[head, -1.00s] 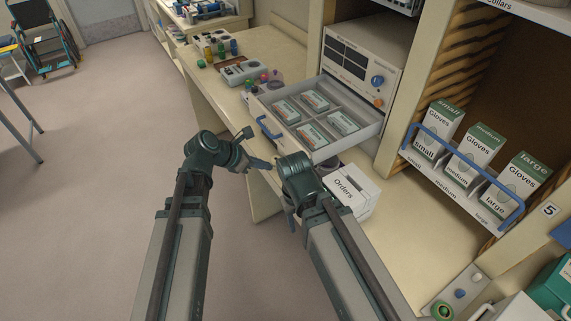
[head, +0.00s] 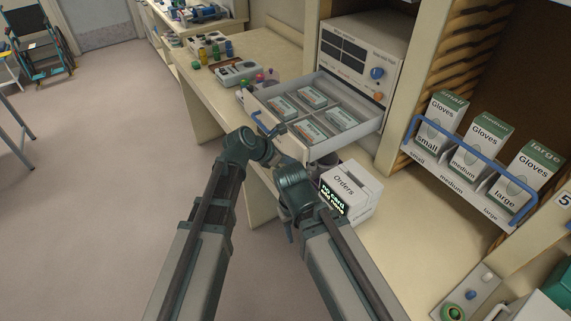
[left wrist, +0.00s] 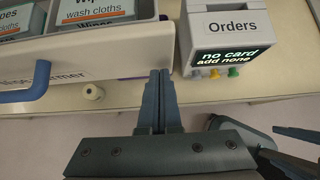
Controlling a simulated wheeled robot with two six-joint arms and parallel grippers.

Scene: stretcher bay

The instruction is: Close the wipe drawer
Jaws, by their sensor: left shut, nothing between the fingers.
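The wipe drawer (head: 368,136) is pulled out below a white warmer unit, with several packs of wipes (head: 312,97) in its compartments. Its blue handle (head: 259,122) is on the front panel, and the handle also shows at the left edge of the left wrist view (left wrist: 28,88). My left gripper (head: 280,130) is shut and empty, close to the drawer front. In the left wrist view its fingertips (left wrist: 161,76) point at the right end of the front panel; contact is unclear. My right gripper (left wrist: 292,143) is apart from the drawer, fingers spread; in the head view its arm mostly hides it.
An Orders box (head: 350,192) with a lit display stands just right of the drawer front. Small bottles (head: 215,50) and a grey device (head: 238,72) stand on the counter to the left. Glove boxes (head: 480,143) sit in a blue-railed rack at right.

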